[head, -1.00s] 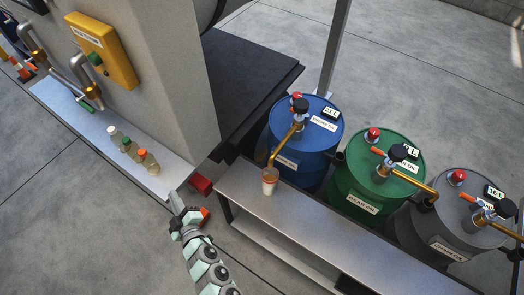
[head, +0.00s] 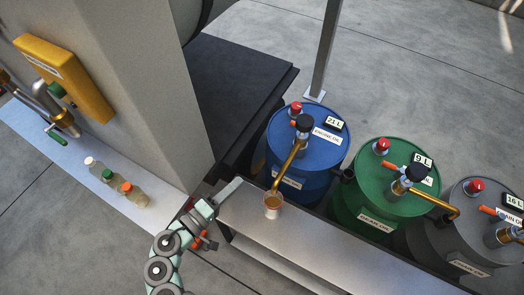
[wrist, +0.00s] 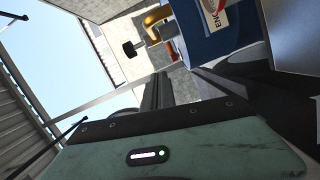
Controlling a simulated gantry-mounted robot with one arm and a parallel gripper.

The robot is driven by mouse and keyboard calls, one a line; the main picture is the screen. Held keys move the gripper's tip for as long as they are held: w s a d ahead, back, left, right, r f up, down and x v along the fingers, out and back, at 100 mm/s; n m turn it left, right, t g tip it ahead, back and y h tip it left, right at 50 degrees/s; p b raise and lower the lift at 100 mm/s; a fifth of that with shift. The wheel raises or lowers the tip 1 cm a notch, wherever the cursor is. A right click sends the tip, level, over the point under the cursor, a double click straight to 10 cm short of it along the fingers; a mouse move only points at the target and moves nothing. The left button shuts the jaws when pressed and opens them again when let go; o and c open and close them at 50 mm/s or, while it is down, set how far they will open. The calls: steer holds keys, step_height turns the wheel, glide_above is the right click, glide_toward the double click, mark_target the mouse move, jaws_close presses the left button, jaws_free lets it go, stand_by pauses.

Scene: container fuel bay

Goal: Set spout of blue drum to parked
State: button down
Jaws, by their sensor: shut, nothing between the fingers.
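The blue drum (head: 300,166) labelled engine oil stands behind the metal bench. Its brass spout (head: 288,170) runs from the black-knobbed pump (head: 303,124) down and forward over the bench. The outlet is above or at the mouth of a cup (head: 272,208) holding something brownish. The drum's display (head: 333,124) reads 21 L. My gripper (head: 230,188) is shut and empty, left of the cup and apart from the spout. In the wrist view, part of the blue drum (wrist: 215,48) and a brass bend (wrist: 156,16) show at the top.
A green drum (head: 375,190) and a grey drum (head: 462,222) stand to the right with their own spouts. A grey pillar (head: 140,90) and a dark platform (head: 235,85) stand at the left and back. The bench (head: 330,245) is clear right of the cup.

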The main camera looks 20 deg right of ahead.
mark_target(286, 168)
steer(key=w+d+f+b, duration=0.1)
steer(key=d+b, duration=0.3)
steer(key=d, duration=0.7)
steer(key=shift+w+d, duration=0.15)
steer(key=shift+d, duration=0.1)
steer(key=shift+f, duration=0.1)
stand_by(0.5)
